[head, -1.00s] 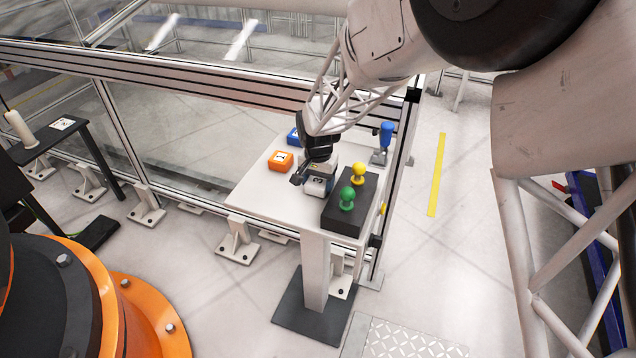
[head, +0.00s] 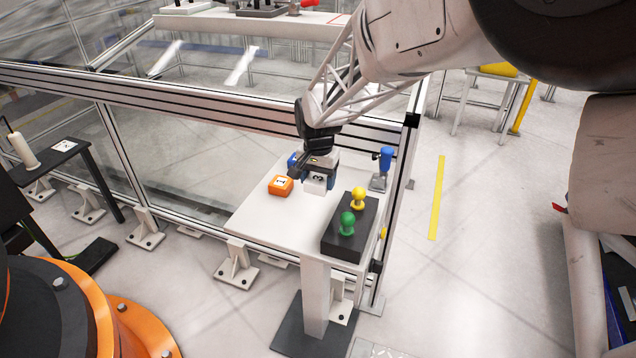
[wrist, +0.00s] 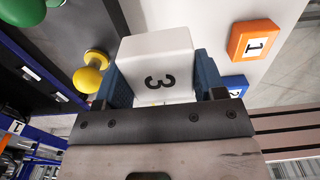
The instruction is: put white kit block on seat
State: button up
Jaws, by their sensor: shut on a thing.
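The white kit block (head: 315,183), marked with a black 3, is held in my gripper (head: 319,167) above the white table (head: 265,215). In the wrist view the white block (wrist: 158,62) sits between the two blue fingers of my gripper (wrist: 157,78), which are shut on its sides. The block appears roughly upright and clear of the table top. I cannot tell which surface is the seat.
An orange block (head: 281,185) marked 1 and a blue block (head: 293,160) stand left of the held block. A black box (head: 345,240) with green (head: 347,223) and yellow knobs (head: 358,198) stands right. A blue-topped device (head: 385,160) is at the back-right corner.

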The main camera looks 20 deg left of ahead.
jog(key=shift+w, duration=0.15)
dwell(0.4)
jog(key=w+d, duration=0.2)
jog(key=w, duration=0.7)
jog(key=w+d, duration=0.2)
jog(key=w, duration=0.7)
jog(key=shift+w+r, duration=0.15)
jog(key=shift+r, duration=0.05)
send_over(350, 180)
jog(key=shift+f, duration=2.5)
jog(key=shift+f, duration=0.1)
jog(key=shift+f, duration=2.45)
jog(key=shift+f, duration=0.15)
